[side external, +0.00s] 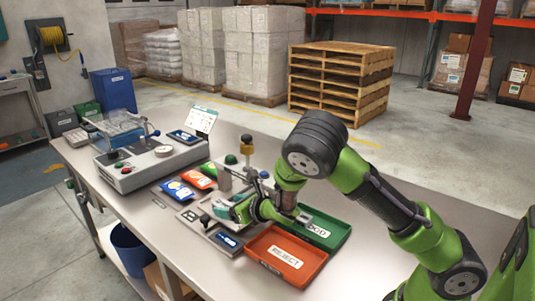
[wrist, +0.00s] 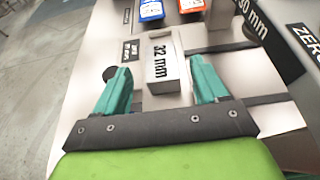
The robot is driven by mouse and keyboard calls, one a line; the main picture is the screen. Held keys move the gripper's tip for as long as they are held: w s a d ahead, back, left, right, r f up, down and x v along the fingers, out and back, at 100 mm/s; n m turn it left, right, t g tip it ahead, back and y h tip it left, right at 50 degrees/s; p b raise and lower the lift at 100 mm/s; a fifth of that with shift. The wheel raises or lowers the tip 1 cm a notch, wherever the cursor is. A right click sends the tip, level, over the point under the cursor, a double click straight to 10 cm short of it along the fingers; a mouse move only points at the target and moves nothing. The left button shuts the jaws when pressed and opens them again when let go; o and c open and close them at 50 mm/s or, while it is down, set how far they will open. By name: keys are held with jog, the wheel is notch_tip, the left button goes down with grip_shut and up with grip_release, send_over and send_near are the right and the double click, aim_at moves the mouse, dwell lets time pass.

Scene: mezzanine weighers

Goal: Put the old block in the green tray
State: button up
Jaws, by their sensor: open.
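A pale block marked "32 mm" (wrist: 160,62) lies between the two teal fingers of my gripper (wrist: 160,75) in the wrist view. The fingers stand open on either side of it, with gaps visible. No mark reading "old" is legible. In the side view my gripper (side external: 242,208) is low over the bench fixture, and it hides the block. The green tray (side external: 337,233) lies to the right of my gripper, partly covered by my arm; its label is only partly visible.
A red tray (side external: 301,244) labelled "REJECT" adjoins the green tray in front. A dark piece marked "30 mm" (wrist: 262,38) stands right of the block. Blue (side external: 178,190) and orange (side external: 198,179) packets lie behind the fixture. A grey machine (side external: 150,168) stands at the left.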

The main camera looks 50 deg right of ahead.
jog(key=x, duration=0.4)
jog(key=shift+w+d+f, duration=0.1)
jog(key=shift+w, duration=0.1)
jog(key=shift+c, duration=0.3)
jog(key=c, duration=1.2)
notch_tip(320, 180, up, 10)
jog(key=shift+c, duration=0.2)
notch_tip(320, 180, up, 7)
send_over(224, 204)
jog(key=a, duration=0.2)
jog(key=s+d+r, duration=0.1)
jog(key=s+r, duration=0.5)
jog(key=r, duration=0.7)
jog(key=shift+s+d, duration=0.15)
jog(key=shift+d, duration=0.05)
jog(key=shift+a+r, duration=0.1)
jog(key=shift+r, duration=0.05)
